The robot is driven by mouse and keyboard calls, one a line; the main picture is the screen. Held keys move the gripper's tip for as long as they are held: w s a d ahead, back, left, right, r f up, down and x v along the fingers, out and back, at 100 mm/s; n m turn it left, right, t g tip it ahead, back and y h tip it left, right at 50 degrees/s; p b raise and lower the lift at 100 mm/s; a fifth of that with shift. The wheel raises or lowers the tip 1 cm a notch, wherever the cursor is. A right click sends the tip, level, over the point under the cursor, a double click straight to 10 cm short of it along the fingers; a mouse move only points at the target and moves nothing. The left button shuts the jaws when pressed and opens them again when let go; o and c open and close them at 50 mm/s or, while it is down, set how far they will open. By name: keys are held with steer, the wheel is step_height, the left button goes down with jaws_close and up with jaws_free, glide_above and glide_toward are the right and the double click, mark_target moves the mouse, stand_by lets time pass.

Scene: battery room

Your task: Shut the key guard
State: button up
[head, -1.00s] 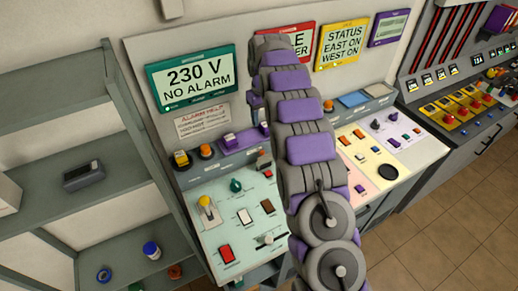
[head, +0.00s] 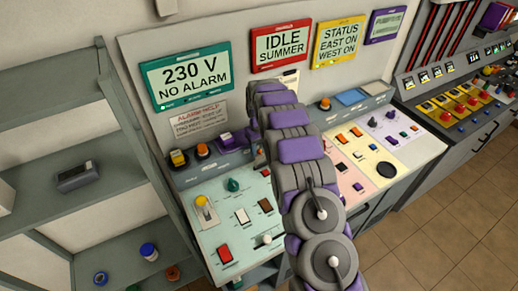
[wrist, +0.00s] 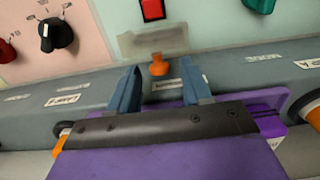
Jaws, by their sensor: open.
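In the wrist view my gripper (wrist: 162,68) is open, its two blue fingers spread and pointing at the console. A translucent plate (wrist: 152,42) with an orange tab (wrist: 158,66) lies just beyond and between the fingertips, and looks like the key guard. It sits at the lower edge of the pale green panel, by the grey ledge. No contact with the fingers shows. I cannot tell how far the plate is tilted, and no key can be made out. In the head view my arm hides this spot and most of the gripper.
A red switch (wrist: 152,9) and a black knob (wrist: 55,34) are near the plate. A purple part (wrist: 268,118) is close on the gripper's right. The ledge also carries a purple switch (head: 230,138). Grey shelves (head: 70,120) stand left; the floor (head: 450,220) at right is clear.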

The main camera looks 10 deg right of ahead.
steer(key=shift+f, duration=0.4)
jaws_close()
stand_by(0.4)
